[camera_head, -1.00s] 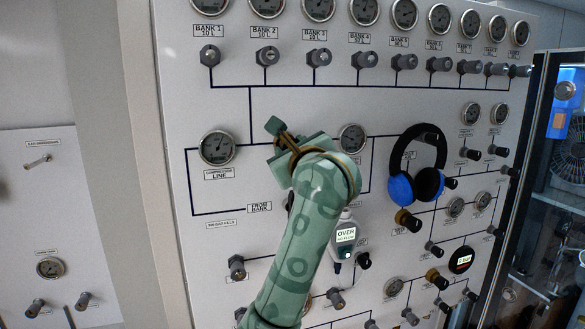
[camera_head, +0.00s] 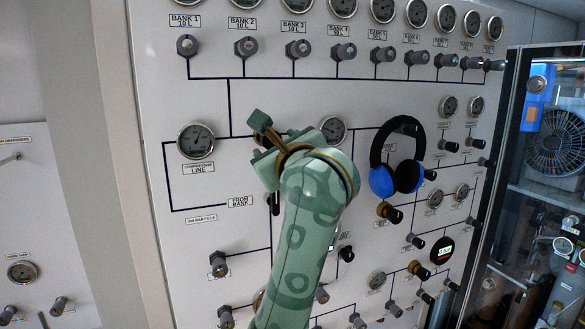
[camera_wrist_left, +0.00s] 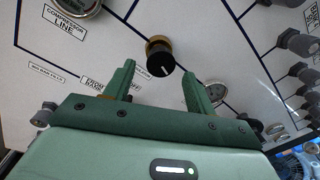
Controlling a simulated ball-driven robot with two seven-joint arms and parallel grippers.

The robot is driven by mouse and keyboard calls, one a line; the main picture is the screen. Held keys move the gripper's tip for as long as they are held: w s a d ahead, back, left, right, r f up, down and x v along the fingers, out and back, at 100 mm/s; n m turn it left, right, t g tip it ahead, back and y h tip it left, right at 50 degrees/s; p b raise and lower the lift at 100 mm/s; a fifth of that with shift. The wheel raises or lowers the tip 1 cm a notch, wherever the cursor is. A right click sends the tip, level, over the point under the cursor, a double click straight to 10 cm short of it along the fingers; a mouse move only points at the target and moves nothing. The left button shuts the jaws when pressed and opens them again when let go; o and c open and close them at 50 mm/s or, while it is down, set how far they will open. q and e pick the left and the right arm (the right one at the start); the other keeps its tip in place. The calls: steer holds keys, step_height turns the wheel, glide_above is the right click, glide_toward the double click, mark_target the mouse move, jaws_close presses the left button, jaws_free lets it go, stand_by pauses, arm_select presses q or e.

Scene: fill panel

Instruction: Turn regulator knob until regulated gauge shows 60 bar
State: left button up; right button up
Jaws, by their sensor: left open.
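My left gripper (camera_head: 275,140) is in front of the panel, with its arm coming up from below. In the left wrist view its two fingers (camera_wrist_left: 157,72) are apart and empty. A black knob with a brass collar and a white mark (camera_wrist_left: 160,62) is on the panel beyond and between the fingertips; no contact is visible. In the head view the gripper hides this knob. A round gauge (camera_head: 332,130) is just right of the gripper; its reading is too small to tell. My right gripper is not in view.
The compression line gauge (camera_head: 196,141) is left of the gripper. Blue and black ear defenders (camera_head: 397,170) hang to the right. A row of bank valves (camera_head: 297,49) runs along the top. Other brass-collared knobs (camera_head: 389,212) stick out lower right.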

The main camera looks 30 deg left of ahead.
arm_select(q)
steer(key=b+v, duration=0.2)
steer(key=v, duration=0.9)
steer(key=shift+s+d+b, duration=0.25)
steer(key=shift+b, duration=0.1)
steer(key=shift+f, duration=0.1)
stand_by(1.6)
